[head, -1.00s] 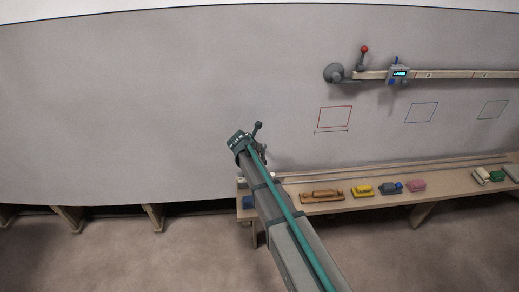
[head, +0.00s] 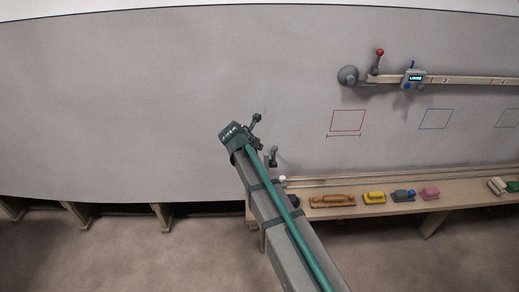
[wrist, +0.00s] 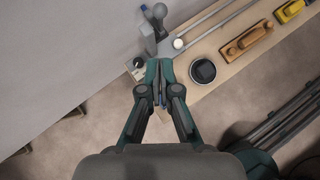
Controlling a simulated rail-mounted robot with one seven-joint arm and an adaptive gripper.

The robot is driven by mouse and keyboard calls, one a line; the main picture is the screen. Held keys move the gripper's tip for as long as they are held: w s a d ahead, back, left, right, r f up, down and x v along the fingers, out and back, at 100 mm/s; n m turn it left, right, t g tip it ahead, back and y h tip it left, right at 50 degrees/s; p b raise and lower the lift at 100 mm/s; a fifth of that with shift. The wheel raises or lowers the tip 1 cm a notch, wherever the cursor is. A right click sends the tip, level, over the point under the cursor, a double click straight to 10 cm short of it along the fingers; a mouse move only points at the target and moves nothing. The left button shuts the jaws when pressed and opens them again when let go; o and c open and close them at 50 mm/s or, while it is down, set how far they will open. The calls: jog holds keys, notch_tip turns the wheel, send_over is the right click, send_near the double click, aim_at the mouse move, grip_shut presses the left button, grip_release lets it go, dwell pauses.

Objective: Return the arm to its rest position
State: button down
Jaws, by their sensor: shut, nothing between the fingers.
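My gripper (wrist: 160,82) shows in the wrist view. Its fingers are together and hold nothing. It is over the left end of a wooden bench, just left of a dark round pot. My arm reaches from the bottom right of the head view up to the middle, in front of the pale hull wall (head: 120,110). In the head view, the gripper's fingers cannot be made out.
The bench (head: 345,212) carries an orange-brown sanding block (head: 333,201), a yellow block (head: 374,197), a grey-blue one (head: 403,195) and a pink one (head: 430,193). The dark pot (wrist: 203,71) stands near its end. A rail (head: 460,80) crosses the wall at upper right. The left wall is clear.

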dwell(0.4)
jog(key=s+d+f+m+g+y, duration=0.1)
jog(key=s+d+f+m+g, duration=0.25)
jog(key=s+f+m, duration=0.85)
jog(key=s+d+f+m+g+y, duration=0.1)
jog(key=s+d+f+m+g, duration=0.25)
jog(key=s+f+m, duration=0.75)
jog(key=s+d+f+m+g+y, duration=0.1)
jog(key=s+f, duration=0.4)
jog(key=s, duration=0.6)
jog(key=s+d+f+m+g, duration=0.3)
jog(key=s+d+f, duration=0.2)
jog(key=s, duration=0.7)
jog(key=s+d+f+m+g+y, duration=0.1)
jog(key=s+d+f+m+g, duration=0.1)
jog(key=s+f, duration=0.5)
jog(key=s+d+g, duration=0.1)
jog(key=s, duration=0.4)
jog(key=shift+d+f+m+y, duration=0.2)
jog(key=shift+m+y, duration=0.1)
jog(key=shift+m, duration=0.1)
